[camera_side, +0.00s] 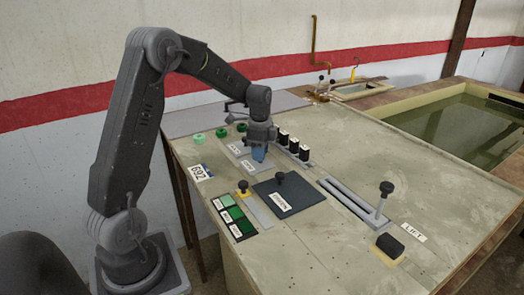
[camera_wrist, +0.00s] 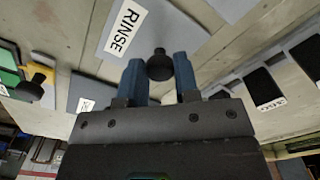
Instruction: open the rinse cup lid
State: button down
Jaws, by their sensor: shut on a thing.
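My gripper (camera_side: 259,154) is low over the bench, beside the light grey labelled plates. In the wrist view its two blue fingers (camera_wrist: 159,75) are shut on a dark round knob (camera_wrist: 159,65). A light grey plate (camera_wrist: 170,30) with a white RINSE label (camera_wrist: 126,26) lies just past the knob. In the side view the gripper hides the held knob. I cannot tell from these frames whether the lid is lifted or still seated.
A dark square plate (camera_side: 300,190) with its own black knob (camera_side: 280,177) lies nearby. Black blocks (camera_side: 293,146) stand behind the gripper. A yellow-based knob (camera_side: 243,186) and green panels (camera_side: 233,216) are in front. A slotted rail with an upright lever (camera_side: 382,200) is right.

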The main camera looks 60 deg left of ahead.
jog(key=s, duration=0.6)
jog(key=shift+s, duration=0.25)
jog(key=c, duration=0.8)
grip_release()
jog(key=shift+c, duration=0.2)
notch_tip(320, 180, up, 14)
jog(key=shift+f, duration=0.1)
